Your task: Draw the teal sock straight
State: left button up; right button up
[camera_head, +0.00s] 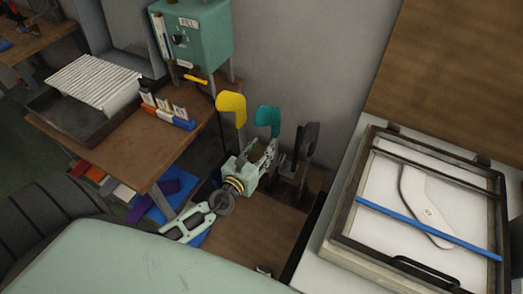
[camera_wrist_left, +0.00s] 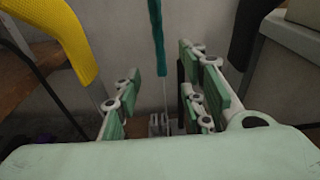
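The teal sock (camera_head: 267,118) is on an upright form between a yellow sock and a dark one. In the left wrist view the teal sock (camera_wrist_left: 158,35) shows as a narrow strip at the top centre, above a thin rod. My left gripper (camera_head: 264,155) is below the teal sock, in front of the stand. In its wrist view the left gripper (camera_wrist_left: 160,95) is open, with green pads on both sides of the rod and nothing held. The sock's lower edge is partly hidden behind the gripper in the head view. My right gripper is not recognisable in either view.
The yellow sock (camera_head: 232,107) stands close on the left, the dark sock (camera_head: 305,142) on the right. A framed press (camera_head: 336,240) with a white flat shape is further right. A wooden table (camera_head: 133,142) with a green box (camera_head: 207,40) is on the left.

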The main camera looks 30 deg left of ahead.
aim_at(272, 135)
pick_arm(q)
jog(key=w, duration=0.4)
jog(key=shift+w+a, duration=0.15)
jog(key=shift+w, duration=0.25)
jog(key=shift+w+a+f+b, duration=0.1)
jog(key=shift+w+f+b, duration=0.15)
jog(key=shift+w, duration=0.65)
jog(key=shift+w+f+b, duration=0.1)
jog(key=shift+w+b, duration=0.2)
jog(key=shift+w, duration=0.9)
pick_arm(e)
jog(key=shift+d+f, duration=0.5)
jog(key=shift+f, duration=0.15)
pick_arm(q)
jog(key=shift+c, duration=0.2)
pick_arm(e)
jog(key=shift+a, duration=0.1)
